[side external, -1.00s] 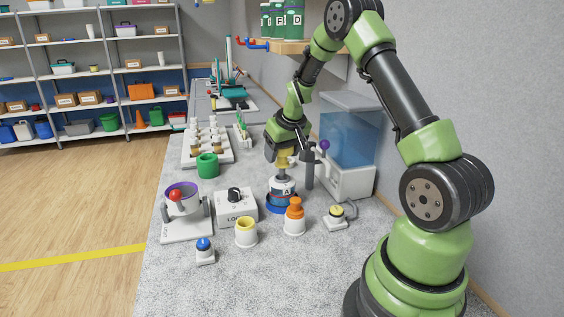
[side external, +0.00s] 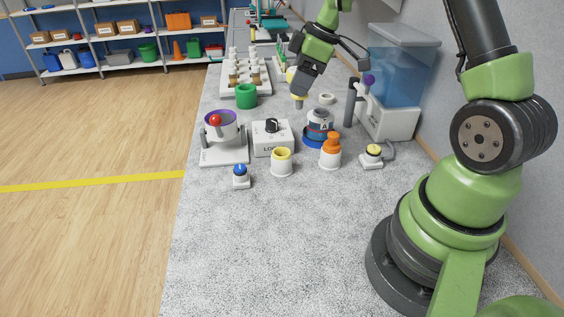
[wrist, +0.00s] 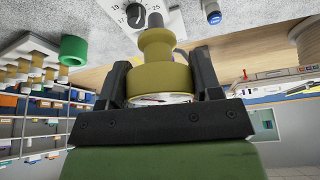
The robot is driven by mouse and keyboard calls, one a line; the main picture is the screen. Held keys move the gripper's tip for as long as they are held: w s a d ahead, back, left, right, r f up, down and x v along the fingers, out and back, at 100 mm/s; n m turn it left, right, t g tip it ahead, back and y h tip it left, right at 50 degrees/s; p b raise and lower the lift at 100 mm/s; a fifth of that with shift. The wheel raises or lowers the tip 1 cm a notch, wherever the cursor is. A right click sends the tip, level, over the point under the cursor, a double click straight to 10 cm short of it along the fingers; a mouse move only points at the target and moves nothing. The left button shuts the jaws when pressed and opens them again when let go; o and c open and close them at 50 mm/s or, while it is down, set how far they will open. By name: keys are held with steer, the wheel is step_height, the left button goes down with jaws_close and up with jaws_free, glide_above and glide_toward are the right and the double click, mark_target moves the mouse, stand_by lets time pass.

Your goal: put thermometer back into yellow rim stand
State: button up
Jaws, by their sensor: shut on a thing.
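My gripper (side external: 297,86) is shut on a yellow-topped thermometer (side external: 299,99) and holds it in the air, tilted, behind the grey dial box. In the wrist view the thermometer's olive-yellow body (wrist: 163,65) sits between the two dark fingers, with a round glass face towards my palm. The yellow rim stand (side external: 282,165) is a white cup with a yellow top rim, upright at the front of the bench, well apart from the thermometer. Its opening looks empty.
An orange-topped item in a white cup (side external: 330,153) stands right of the yellow rim stand. Between them and my gripper are the dial box (side external: 272,138) and jar A (side external: 319,127) on its blue base. A purple-rimmed bowl (side external: 221,127) stands left.

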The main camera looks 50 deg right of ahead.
steer(key=a+n+g+y, duration=0.2)
steer(key=a+n+g, duration=0.1)
steer(key=a+n, duration=0.5)
steer(key=shift+n, duration=0.6)
steer(key=f, duration=0.7)
steer(key=d+f, duration=0.1)
steer(key=f, duration=0.2)
steer(key=shift+s+f, duration=0.2)
steer(key=o, duration=1.1)
steer(key=shift+f, duration=0.1)
